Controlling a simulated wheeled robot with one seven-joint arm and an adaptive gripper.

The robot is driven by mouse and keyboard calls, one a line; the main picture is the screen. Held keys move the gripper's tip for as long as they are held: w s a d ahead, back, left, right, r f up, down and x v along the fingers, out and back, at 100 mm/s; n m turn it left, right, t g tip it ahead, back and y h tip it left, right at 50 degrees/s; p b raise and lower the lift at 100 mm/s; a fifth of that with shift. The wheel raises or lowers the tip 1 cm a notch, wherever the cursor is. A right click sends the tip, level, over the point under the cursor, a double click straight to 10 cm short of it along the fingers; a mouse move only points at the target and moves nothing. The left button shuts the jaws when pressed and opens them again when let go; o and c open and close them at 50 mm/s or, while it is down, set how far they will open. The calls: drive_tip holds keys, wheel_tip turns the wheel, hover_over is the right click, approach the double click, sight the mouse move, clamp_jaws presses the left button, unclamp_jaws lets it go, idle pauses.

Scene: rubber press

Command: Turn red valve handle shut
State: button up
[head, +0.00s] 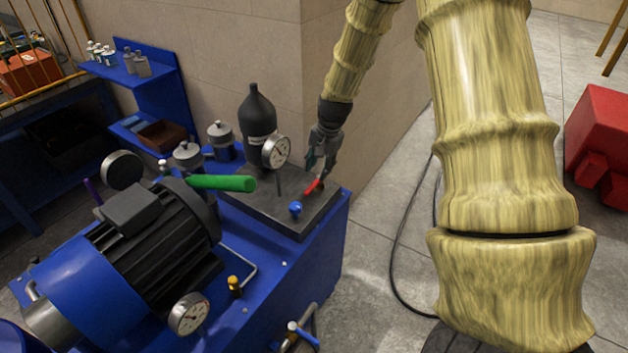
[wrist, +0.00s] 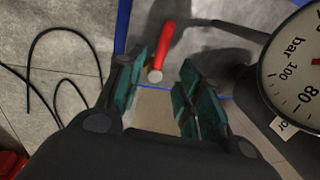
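The red valve handle (head: 313,188) sticks out over the dark top plate of the blue press unit, near its back right edge. In the wrist view the red handle (wrist: 166,44) runs up and to the right, with a pale round end nearest me. My gripper (head: 319,170) is right above the handle in the head view. In the wrist view my gripper (wrist: 164,68) is open, its green-padded fingers apart. The handle's near end shows in the gap between them, with no clear contact. The valve body under the handle cannot be made out.
A pressure gauge (head: 275,151) and a black bottle-shaped tank (head: 257,120) stand just left of my gripper. The gauge (wrist: 297,62) is close on the right in the wrist view. A blue knob (head: 295,208) and a green bar (head: 222,183) are nearby. A tiled wall (head: 375,120) rises behind.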

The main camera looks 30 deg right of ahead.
sight(314, 184)
drive_tip(key=shift+w+a+f+p, duration=0.1)
drive_tip(key=shift+w+f+p, duration=0.1)
drive_tip(key=shift+f, duration=0.95)
drive_tip(key=shift+w+a+f+p, duration=0.1)
drive_tip(key=shift+w+f, duration=0.1)
drive_tip(key=shift+f, duration=0.9)
drive_tip(key=shift+w+a+f+p, duration=0.1)
drive_tip(key=shift+w+f+p, duration=0.1)
drive_tip(key=shift+f, duration=0.95)
clamp_jaws()
